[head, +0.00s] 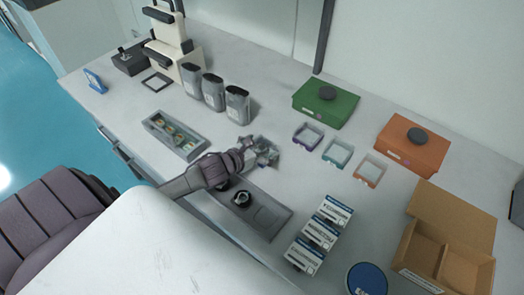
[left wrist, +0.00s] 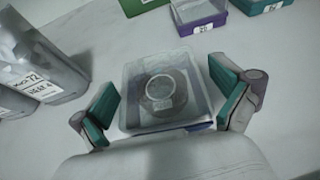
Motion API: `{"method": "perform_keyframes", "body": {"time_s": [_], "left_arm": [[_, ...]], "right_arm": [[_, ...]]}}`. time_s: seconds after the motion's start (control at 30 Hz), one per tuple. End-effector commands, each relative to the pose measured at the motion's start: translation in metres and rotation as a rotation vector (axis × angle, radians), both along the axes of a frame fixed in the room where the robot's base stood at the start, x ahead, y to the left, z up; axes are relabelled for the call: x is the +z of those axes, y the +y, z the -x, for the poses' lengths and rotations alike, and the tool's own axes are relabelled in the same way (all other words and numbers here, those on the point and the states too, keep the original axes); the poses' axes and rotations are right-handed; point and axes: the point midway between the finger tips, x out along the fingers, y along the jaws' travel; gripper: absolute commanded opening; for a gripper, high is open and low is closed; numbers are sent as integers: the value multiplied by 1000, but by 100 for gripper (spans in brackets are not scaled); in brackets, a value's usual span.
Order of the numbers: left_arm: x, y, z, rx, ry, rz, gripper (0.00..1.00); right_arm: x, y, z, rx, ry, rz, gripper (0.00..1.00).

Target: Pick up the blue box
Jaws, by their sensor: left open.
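A small translucent box with a bluish rim (left wrist: 201,85) sits on the table, with a round grey piece (left wrist: 163,88) bearing a label inside it. My left gripper (left wrist: 168,105) is open, with one green-padded finger on each side of the box. Both fingers look apart from its walls. In the head view my left gripper (head: 262,152) is low over the table and hides much of the box (head: 267,146). My right gripper is not in view.
Small open boxes with purple (head: 308,137), teal (head: 338,152) and orange (head: 370,169) rims stand to the right. Grey bottles (head: 213,90) stand behind left. A grey tray (head: 268,216) lies in front. White-and-blue cartons (head: 320,234) stand front right.

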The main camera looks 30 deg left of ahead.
Motion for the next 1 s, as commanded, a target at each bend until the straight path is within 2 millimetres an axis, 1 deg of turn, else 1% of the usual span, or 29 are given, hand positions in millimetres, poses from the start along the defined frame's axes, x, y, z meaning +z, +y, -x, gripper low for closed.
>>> {"method": "perform_keyframes", "body": {"time_s": [0.13, 0.17, 0.2, 0.5, 0.8, 1.0], "left_arm": [[-1, 0, 0, -1, 1, 0, 100], [-1, 0, 0, -1, 1, 0, 98], [0, 0, 1, -1, 0, 0, 92], [0, 0, 1, -1, 0, 0, 42], [2, 0, 0, -1, -1, 0, 42], [15, 0, 0, -3, -2, -2, 42]], "right_arm": [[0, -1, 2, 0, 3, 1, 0], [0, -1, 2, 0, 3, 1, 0], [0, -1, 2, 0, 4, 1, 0], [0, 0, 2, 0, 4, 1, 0], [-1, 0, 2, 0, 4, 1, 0], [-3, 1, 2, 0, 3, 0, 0]]}}
